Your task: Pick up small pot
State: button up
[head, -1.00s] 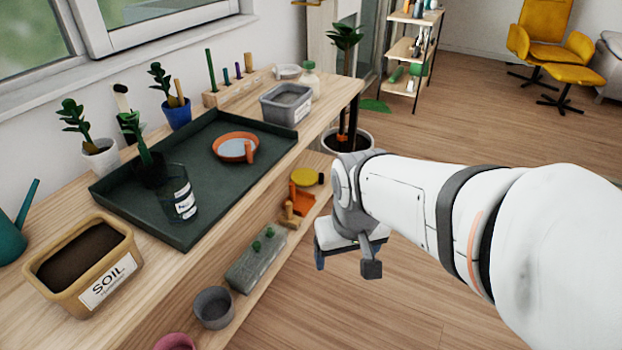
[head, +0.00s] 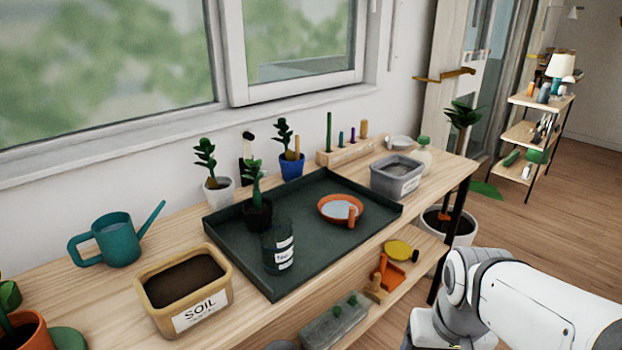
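Several small potted plants stand on the wooden bench, and I cannot tell which is the small pot. A white pot (head: 218,191) and a blue pot (head: 291,168) stand behind the dark green tray (head: 330,182). A black pot (head: 257,215) with a plant stands in the tray, partly behind a dark labelled glass jar (head: 279,247). A terracotta pot (head: 25,332) is cut off at the lower left. My gripper (head: 432,330) is at the bottom right, in front of the bench and away from these pots. Its fingers are below the picture edge.
A soil bin (head: 190,305), a teal watering can (head: 117,240) and a grey tub (head: 397,175) stand on the bench. An orange dish (head: 326,214) lies in the tray. The lower shelf holds a grey planter (head: 333,322) and orange items. Open floor (head: 560,220) lies to the right.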

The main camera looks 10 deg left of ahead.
aim_at(251, 220)
jog(key=u, duration=0.85)
jog(key=i, duration=0.25)
jog(key=u, duration=0.05)
